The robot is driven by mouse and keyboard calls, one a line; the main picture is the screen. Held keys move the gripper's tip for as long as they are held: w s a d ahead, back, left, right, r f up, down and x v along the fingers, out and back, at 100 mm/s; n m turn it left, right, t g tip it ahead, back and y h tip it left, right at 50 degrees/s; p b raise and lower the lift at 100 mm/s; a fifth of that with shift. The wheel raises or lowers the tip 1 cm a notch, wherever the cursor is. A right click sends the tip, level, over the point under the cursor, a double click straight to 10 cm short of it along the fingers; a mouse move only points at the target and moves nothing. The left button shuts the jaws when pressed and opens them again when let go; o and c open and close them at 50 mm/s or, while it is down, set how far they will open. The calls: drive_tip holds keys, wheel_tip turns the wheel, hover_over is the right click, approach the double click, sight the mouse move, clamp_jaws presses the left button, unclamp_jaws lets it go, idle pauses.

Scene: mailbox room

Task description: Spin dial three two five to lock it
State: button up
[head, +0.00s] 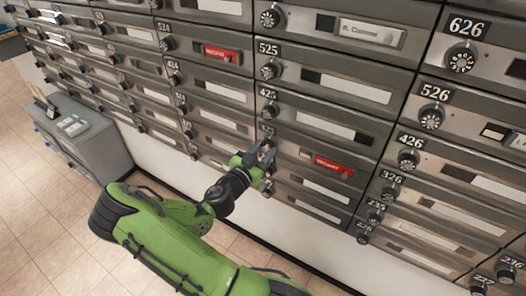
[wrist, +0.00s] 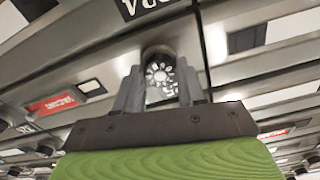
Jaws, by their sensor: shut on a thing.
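My gripper (head: 266,157) reaches the mailbox wall at the column headed 525, in the row just below the 425 dial (head: 269,112). In the wrist view, a round dial (wrist: 160,75) with a pale numbered face sits between the two fingers of my gripper (wrist: 160,90). The fingers are closed on its sides. By its place under 425 it is dial 325; its label is largely hidden in the head view and cut off at the top of the wrist view. The dial's exact setting is too small to read.
Rows of grey mailboxes with dials fill the wall. The 525 dial (head: 269,70) is above, and the 326 dial (head: 390,195) is to the right. A red tag (head: 334,166) marks a nearby box. A grey cabinet (head: 85,135) stands at left on tiled floor.

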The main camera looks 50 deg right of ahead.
idle(0.4)
drive_tip(key=o, duration=1.1)
drive_tip(key=shift+c, duration=0.2)
drive_tip(key=shift+a, duration=0.15)
drive_tip(key=s+a+p, duration=0.1)
drive_tip(key=a, duration=1.4)
drive_tip(key=shift+s+a+p, duration=0.2)
drive_tip(key=shift+s+p, duration=0.05)
drive_tip(key=shift+p, duration=0.05)
drive_tip(key=shift+m, duration=0.3)
